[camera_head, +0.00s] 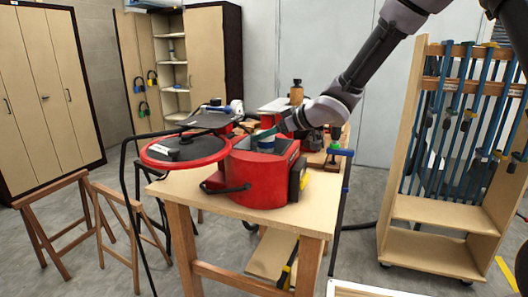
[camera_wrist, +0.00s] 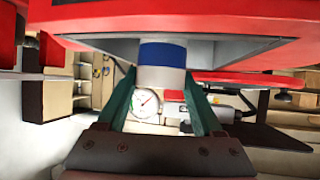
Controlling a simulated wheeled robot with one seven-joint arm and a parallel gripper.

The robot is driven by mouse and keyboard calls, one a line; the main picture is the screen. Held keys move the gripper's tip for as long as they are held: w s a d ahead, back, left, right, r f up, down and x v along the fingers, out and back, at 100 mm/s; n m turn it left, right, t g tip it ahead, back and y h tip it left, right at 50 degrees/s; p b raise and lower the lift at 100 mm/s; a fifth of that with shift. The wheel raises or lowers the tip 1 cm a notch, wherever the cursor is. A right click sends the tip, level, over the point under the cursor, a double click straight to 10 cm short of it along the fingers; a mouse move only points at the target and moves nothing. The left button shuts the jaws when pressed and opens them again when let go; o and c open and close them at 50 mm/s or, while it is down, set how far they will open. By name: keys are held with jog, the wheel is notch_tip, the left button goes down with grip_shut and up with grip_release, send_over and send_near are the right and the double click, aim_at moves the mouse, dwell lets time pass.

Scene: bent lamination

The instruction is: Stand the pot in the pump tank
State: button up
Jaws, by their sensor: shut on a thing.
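The pot (camera_head: 266,145), a small pale cylinder with a blue band, is at the open top of the red pump tank (camera_head: 252,180) on the workbench. My gripper (camera_head: 267,134) reaches in from the right and is shut on the pot. In the wrist view the pot (camera_wrist: 162,53) stands between the green fingers of my gripper (camera_wrist: 161,78). The red tank (camera_wrist: 250,22) with its grey inner face fills the top of that view. The pot's far end meets or overlaps that grey face; I cannot tell whether it touches the tank floor.
A clamp rack (camera_head: 450,205) stands at the right, and wooden trestles (camera_head: 115,220) at the left. A gauge (camera_wrist: 146,103) shows beyond the fingers.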

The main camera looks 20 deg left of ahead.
aim_at(273, 146)
jog(key=shift+f, duration=2.3)
jog(key=shift+f, duration=0.15)
jog(key=o, duration=1.1)
jog(key=shift+o, duration=0.2)
